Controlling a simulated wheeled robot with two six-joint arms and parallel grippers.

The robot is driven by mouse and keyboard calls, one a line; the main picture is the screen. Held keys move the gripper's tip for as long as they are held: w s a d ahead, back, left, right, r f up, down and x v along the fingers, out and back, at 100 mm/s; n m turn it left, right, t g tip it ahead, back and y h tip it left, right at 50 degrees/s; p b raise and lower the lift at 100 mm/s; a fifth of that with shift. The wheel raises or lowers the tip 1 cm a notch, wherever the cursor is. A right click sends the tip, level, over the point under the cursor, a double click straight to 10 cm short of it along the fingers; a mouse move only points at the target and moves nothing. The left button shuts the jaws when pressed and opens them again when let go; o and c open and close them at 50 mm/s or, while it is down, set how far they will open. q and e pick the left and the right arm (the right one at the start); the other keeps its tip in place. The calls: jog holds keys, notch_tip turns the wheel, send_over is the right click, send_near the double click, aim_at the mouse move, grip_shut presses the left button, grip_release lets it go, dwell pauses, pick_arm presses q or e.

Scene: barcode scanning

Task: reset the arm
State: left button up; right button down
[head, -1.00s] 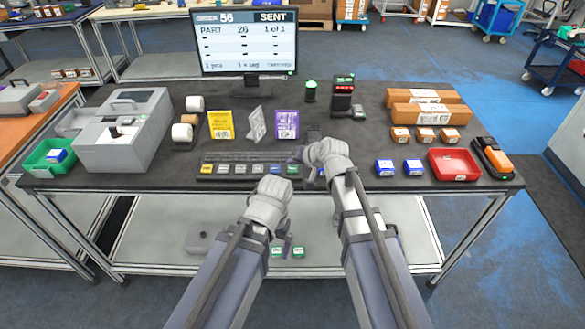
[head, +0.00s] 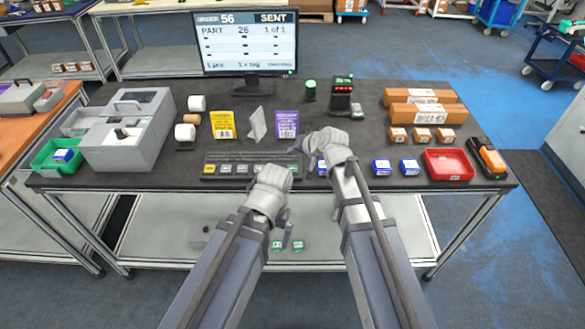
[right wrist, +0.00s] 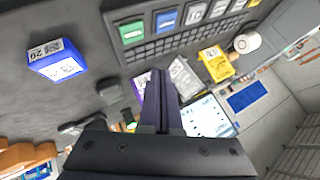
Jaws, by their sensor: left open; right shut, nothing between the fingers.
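My right arm reaches over the front of the dark workbench (head: 365,212), and its gripper (head: 304,156) is above the bench near the right end of the keyboard (head: 225,166). In the right wrist view this gripper (right wrist: 160,78) is shut and empty, with its fingers pressed together. My left gripper (head: 283,226) is lower, in front of the bench's front edge, and is open with nothing visible in it; the wrist partly hides it.
A red tray (head: 449,163) is farther right. The monitor (head: 246,42), yellow card (head: 222,125) and purple card (head: 287,124) stand behind the keyboard.

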dwell(0.3)
jog(key=s+d+f+n+g+h, duration=0.2)
jog(key=s, duration=0.6)
jog(key=s+d+f+n+g+h, duration=0.1)
jog(key=s+f+g+h, duration=0.1)
jog(key=s, duration=0.7)
jog(key=s+d+f+n+g+h, duration=0.2)
jog(key=s+g, duration=0.1)
jog(key=s, duration=0.5)
jog(key=shift+s+d+f+n+g+h, duration=0.25)
jog(key=shift+s+d+n+g+h, duration=0.05)
jog(key=shift+s+g+h, duration=0.1)
